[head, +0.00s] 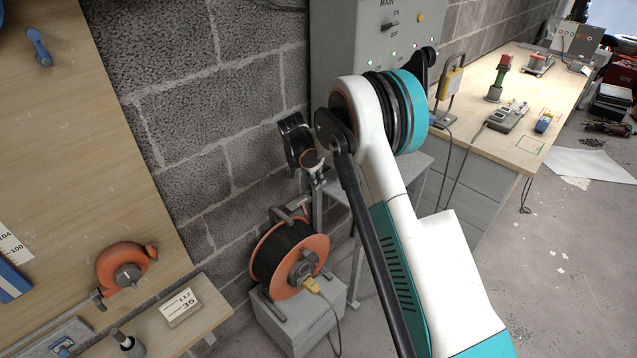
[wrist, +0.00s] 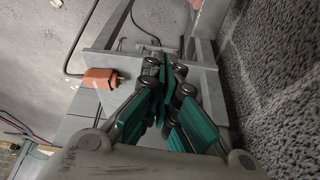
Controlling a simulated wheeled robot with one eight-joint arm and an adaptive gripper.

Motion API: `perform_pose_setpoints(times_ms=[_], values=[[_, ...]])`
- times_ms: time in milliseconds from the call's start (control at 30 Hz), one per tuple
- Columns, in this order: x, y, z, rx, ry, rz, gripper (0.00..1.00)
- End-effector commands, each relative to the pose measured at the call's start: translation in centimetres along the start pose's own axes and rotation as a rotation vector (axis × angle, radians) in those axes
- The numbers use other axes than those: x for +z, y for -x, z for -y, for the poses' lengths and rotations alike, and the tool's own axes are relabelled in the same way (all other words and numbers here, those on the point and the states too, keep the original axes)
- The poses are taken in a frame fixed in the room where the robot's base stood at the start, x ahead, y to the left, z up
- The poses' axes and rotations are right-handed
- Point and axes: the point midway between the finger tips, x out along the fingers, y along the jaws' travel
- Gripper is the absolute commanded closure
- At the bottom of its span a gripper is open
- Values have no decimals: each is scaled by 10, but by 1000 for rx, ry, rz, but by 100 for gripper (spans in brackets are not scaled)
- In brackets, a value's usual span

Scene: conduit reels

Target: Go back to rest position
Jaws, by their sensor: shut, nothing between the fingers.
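My gripper (wrist: 163,62) shows in the wrist view with its teal and dark fingers drawn together and nothing between them. It points toward a grey metal frame (wrist: 205,95), with the block wall close on the right. In the head view my white and teal arm reaches up in front of the grey control cabinet (head: 345,35). An orange and black conduit reel (head: 290,258) stands on a grey box below the arm's bend.
An orange plug-like piece (wrist: 100,78) lies left of the fingers in the wrist view. The block wall (head: 200,110) runs behind the reel. A workbench (head: 470,120) with several devices stands right. A wooden board (head: 90,130) and small shelf (head: 210,300) are left. Open floor lies right.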

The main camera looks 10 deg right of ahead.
Motion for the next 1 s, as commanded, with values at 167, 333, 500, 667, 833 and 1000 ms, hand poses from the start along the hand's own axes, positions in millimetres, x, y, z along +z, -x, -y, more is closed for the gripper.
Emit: perform_pose_setpoints(times_ms=[167, 333, 500, 667, 833, 1000], values=[[0, 0, 0, 0, 0, 0, 100], [-2, 6, -2, -4, 9, 1, 100], [-13, 45, -15, -35, 67, 8, 100], [-26, 99, -40, -81, 158, 13, 100], [-34, 151, -73, -134, 255, 12, 100], [-37, 197, -111, -185, 349, 4, 100]])
